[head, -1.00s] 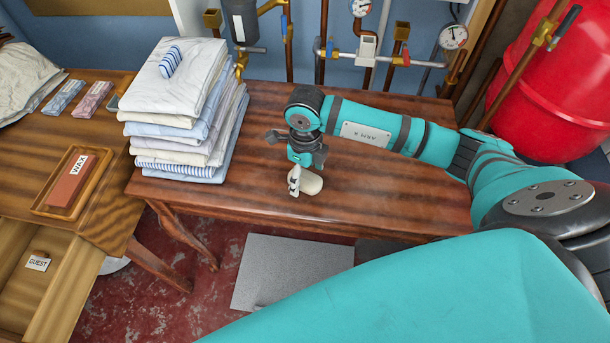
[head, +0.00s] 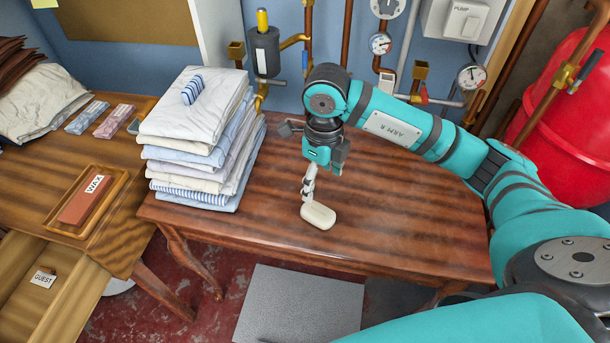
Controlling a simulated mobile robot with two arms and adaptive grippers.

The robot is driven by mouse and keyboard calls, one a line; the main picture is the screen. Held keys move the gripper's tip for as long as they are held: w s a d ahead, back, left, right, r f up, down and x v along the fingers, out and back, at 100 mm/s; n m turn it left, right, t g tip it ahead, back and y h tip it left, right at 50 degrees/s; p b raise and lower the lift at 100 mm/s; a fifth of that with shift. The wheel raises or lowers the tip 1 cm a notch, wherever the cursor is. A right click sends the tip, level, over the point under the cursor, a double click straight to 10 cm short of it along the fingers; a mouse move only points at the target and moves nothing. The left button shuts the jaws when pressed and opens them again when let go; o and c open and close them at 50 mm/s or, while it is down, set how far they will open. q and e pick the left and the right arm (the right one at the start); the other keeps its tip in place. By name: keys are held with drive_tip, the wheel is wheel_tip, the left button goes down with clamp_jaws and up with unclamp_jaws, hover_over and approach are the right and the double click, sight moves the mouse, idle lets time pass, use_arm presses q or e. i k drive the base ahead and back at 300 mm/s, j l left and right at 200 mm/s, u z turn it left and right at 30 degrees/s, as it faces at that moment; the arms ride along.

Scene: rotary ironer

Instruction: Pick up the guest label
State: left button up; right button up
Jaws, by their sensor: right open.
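The guest label (head: 43,279) is a small white tag marked GUEST. It lies inside the open wooden drawer (head: 85,290) at the lower left of the head view, with a small brown piece behind it. My right gripper (head: 309,190) is over the middle of the wooden table, far to the right of the label. It points down and is open. A cream, soap-like block (head: 318,215) lies on the table just below and in front of its fingers; whether they touch is unclear. My left gripper is out of view.
A tall stack of folded linen (head: 195,150) stands on the table's left, between my right gripper and the drawer side. A wax block (head: 82,205) sits in a wooden tray on the left desk. The table's right part is clear.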

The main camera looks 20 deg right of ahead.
sight(44, 277)
drive_tip(key=u, duration=1.25)
